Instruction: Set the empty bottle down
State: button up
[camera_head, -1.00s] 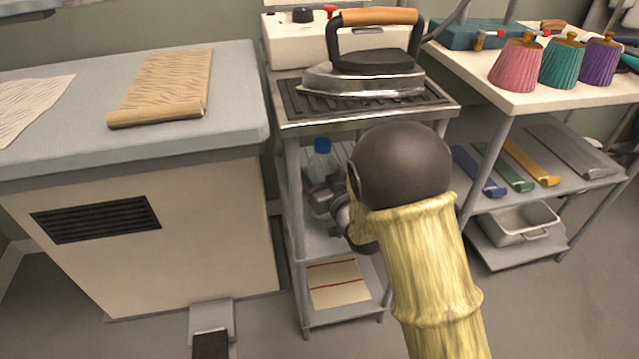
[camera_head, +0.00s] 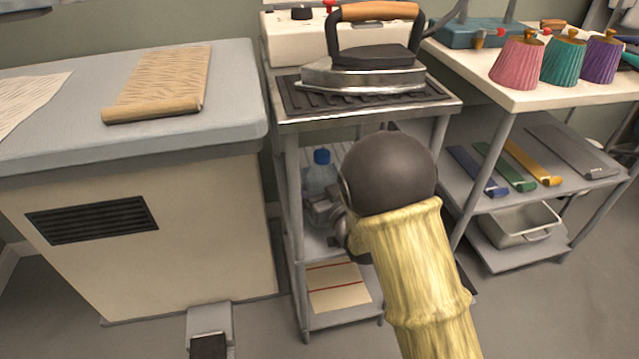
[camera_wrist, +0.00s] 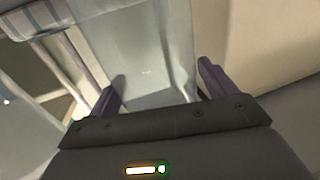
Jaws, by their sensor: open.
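The clear bottle with a blue cap (camera_head: 321,157) stands upright in the head view, at the middle shelf (camera_head: 318,244) of the metal stand below the iron. Its lower part is hidden behind my gripper, so its contact with the shelf does not show. My gripper (camera_head: 323,206) is at the bottle's front, low on its body. In the wrist view, the two fingers of my gripper (camera_wrist: 160,86) are apart. A pale, see-through surface lies between and beyond them; I cannot tell whether it is the bottle.
An iron (camera_head: 365,75) rests on the stand's top. The stand's front posts (camera_head: 293,200) flank the shelf opening. A cream striped sheet (camera_head: 338,287) lies on the lowest shelf. A padded table (camera_head: 60,140) is at left; a shelf unit with coloured strips (camera_head: 515,165) is at right.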

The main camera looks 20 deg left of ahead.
jog(key=shift+r, duration=0.1)
jog(key=shift+r, duration=0.2)
jog(key=p+v, duration=0.2)
jog(key=v, duration=1)
